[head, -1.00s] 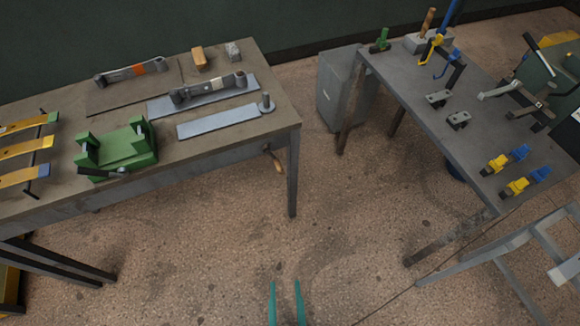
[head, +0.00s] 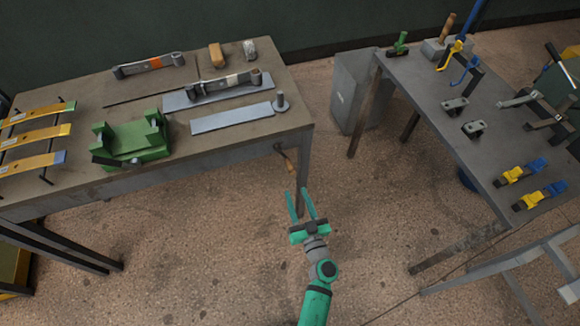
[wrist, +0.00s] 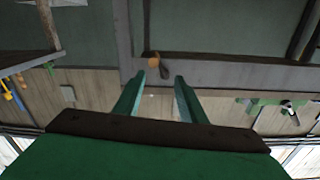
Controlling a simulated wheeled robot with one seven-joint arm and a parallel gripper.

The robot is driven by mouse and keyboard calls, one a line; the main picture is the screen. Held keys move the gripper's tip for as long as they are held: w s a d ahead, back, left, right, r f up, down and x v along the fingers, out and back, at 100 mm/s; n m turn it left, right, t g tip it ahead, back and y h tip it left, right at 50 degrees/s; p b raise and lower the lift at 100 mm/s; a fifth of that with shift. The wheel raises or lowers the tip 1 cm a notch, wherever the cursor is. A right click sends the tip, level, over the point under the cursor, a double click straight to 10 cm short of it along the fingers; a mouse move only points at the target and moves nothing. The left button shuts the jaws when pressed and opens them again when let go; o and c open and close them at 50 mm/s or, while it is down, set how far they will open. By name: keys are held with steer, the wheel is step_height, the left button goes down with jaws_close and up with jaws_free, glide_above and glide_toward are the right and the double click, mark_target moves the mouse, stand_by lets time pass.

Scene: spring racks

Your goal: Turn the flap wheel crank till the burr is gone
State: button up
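A small crank with a wooden handle (head: 291,166) sticks out below the front edge of the left bench, near its right leg. The handle also shows in the wrist view (wrist: 155,62), just beyond the fingertips and slightly left of the middle between them. My gripper (head: 296,192) is open and empty, its two green fingers pointing at the crank from the near side. In the wrist view the fingers (wrist: 159,79) stand apart with nothing between them. They look clear of the handle. I cannot make out the flap wheel or a burr.
The left bench (head: 80,90) carries a green fixture (head: 130,142), leaf springs and flat steel strips. Its right leg stands close beside my gripper. The right bench (head: 430,100) holds clamps and tools. The floor between the benches is open.

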mark_target(290, 167)
steer(key=x, duration=0.4)
steer(key=d+x, duration=0.1)
steer(key=x, duration=0.3)
steer(key=f+x, duration=0.1)
steer(key=x, duration=0.4)
steer(key=shift+w+d, duration=0.1)
steer(key=shift+w, duration=0.25)
jaws_close()
